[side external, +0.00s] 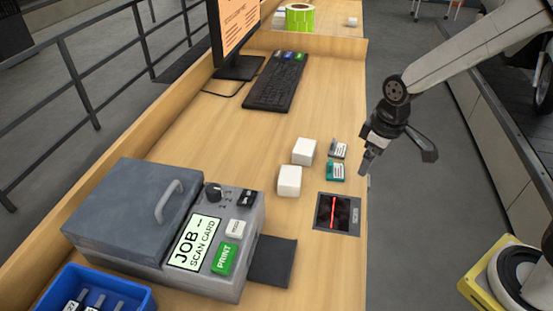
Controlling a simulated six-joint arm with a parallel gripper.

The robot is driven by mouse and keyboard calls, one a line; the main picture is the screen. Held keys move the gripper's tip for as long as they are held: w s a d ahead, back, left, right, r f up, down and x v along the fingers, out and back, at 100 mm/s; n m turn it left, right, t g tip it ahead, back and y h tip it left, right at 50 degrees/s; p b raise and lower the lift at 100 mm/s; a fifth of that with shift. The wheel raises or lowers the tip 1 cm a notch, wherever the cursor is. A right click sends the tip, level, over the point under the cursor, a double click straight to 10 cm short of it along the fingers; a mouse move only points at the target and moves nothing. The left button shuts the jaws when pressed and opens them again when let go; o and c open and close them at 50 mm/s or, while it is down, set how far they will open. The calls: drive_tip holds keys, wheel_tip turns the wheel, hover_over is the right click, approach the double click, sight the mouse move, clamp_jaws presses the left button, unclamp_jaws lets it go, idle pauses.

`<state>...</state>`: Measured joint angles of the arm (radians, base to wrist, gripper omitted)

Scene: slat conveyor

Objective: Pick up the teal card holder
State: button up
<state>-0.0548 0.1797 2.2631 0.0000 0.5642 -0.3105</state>
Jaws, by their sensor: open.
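The teal card holder (336,172) lies on the wooden desk near its right edge, with a white label on it. A grey card holder (338,150) with a white label lies just behind it. My gripper (368,163) is open and empty. It hangs at the desk's right edge, just right of the teal card holder and apart from it in the picture. Its height above the desk is hard to judge, and the far finger is partly hidden.
Two white cubes (290,180) stand left of the holders. A black scanner plate (338,213) with a red line lies in front. A grey printer (214,243), a blue bin (92,292), a keyboard (275,83) and a monitor (238,35) also occupy the desk (235,145). The middle of the desk is clear.

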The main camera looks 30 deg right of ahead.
sight(330, 162)
drive_tip(key=w+a+n, duration=0.1)
drive_tip(key=w+n, duration=0.1)
drive_tip(key=w+a+n+g, duration=0.1)
drive_tip(key=w+n, duration=0.1)
drive_tip(key=w, duration=0.1)
drive_tip(key=w+a+r+n, duration=0.1)
drive_tip(key=w, duration=0.2)
drive_tip(key=shift+w+a+n+g, duration=0.1)
drive_tip(key=shift+a+n+g, duration=0.2)
drive_tip(key=shift+a+n, duration=0.1)
drive_tip(key=shift+w+f, duration=0.1)
drive_tip(key=shift+f, duration=3.8)
drive_tip(key=c, duration=0.9)
drive_tip(key=shift+c, duration=0.3)
drive_tip(key=shift+r, duration=0.2)
